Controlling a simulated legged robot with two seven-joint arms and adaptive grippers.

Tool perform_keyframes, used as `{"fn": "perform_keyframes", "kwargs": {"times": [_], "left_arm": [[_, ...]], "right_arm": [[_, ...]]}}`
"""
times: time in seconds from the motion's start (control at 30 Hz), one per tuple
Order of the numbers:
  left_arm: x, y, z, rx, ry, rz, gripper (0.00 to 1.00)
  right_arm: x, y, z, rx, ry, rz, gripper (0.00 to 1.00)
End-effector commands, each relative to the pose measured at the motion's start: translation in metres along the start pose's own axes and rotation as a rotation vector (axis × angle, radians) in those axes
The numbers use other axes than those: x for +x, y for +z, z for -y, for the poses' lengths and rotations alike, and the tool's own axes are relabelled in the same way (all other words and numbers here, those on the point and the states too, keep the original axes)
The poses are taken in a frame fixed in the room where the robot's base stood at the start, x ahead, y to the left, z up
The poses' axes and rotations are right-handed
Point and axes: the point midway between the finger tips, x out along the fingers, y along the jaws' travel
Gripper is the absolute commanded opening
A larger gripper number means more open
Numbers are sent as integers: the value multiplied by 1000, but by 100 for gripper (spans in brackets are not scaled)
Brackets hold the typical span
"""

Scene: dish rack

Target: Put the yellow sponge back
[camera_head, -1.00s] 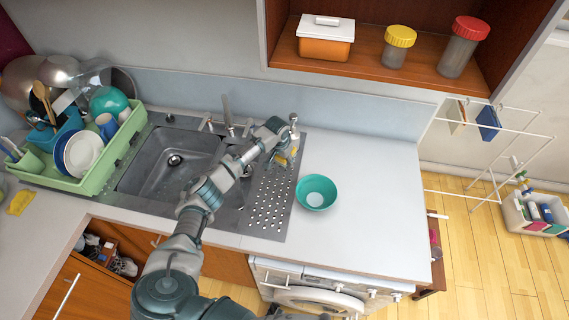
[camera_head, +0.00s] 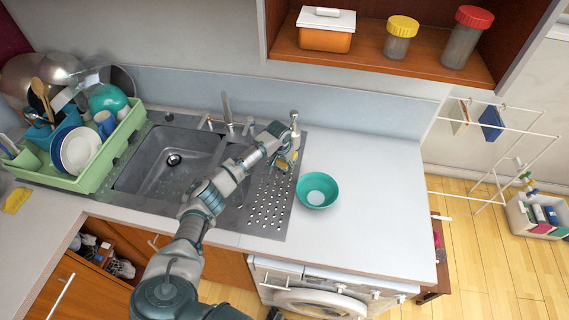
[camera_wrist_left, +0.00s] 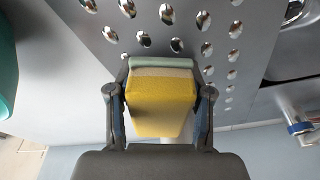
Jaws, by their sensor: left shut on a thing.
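The yellow sponge (camera_wrist_left: 160,100) is between the two fingers of my left gripper (camera_wrist_left: 160,92) in the left wrist view. It is yellow with a pale layer and a green layer at the far end. In the head view the left gripper (camera_head: 285,157) is over the back part of the perforated drainboard (camera_head: 268,205), beside the soap dispenser (camera_head: 294,125). The sponge shows there only as a small yellow patch (camera_head: 283,164). I cannot tell whether it touches the drainboard. My right gripper is not in view.
A teal bowl (camera_head: 317,190) stands on the counter right of the drainboard. The steel sink (camera_head: 165,165) and faucet (camera_head: 227,112) are to the left. A green dish rack (camera_head: 95,172) holds dishes. A yellow cloth-like item (camera_head: 16,200) lies at far left. The counter (camera_head: 385,190) on the right is clear.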

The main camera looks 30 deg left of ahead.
Motion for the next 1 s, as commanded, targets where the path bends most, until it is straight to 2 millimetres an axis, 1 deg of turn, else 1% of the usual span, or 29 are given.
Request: {"fn": "perform_keyframes", "kwargs": {"times": [0.03, 0.07, 0.1, 0.13, 0.17, 0.67, 0.77, 0.87, 0.97, 1.0], "left_arm": [[6, 4, -4, 3, 4, 11, 0], [6, 4, -4, 3, 4, 12, 53], [7, 4, -4, 4, 5, 13, 63], [7, 4, -4, 4, 5, 13, 71], [7, 4, -4, 4, 5, 14, 76], [4, 4, -2, 2, 4, 9, 76], [1, 3, -1, 3, 3, 8, 76], [-11, 0, -1, 4, 4, 5, 76], [-33, 0, -1, 4, 4, 4, 76], [-43, 0, -1, 4, 5, 2, 76]], "right_arm": [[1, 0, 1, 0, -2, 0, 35], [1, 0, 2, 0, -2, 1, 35], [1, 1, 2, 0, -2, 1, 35], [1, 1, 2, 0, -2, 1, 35], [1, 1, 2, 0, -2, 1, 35], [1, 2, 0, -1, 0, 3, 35], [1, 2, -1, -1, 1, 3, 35], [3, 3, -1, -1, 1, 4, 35], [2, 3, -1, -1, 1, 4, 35], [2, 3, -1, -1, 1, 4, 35]]}}
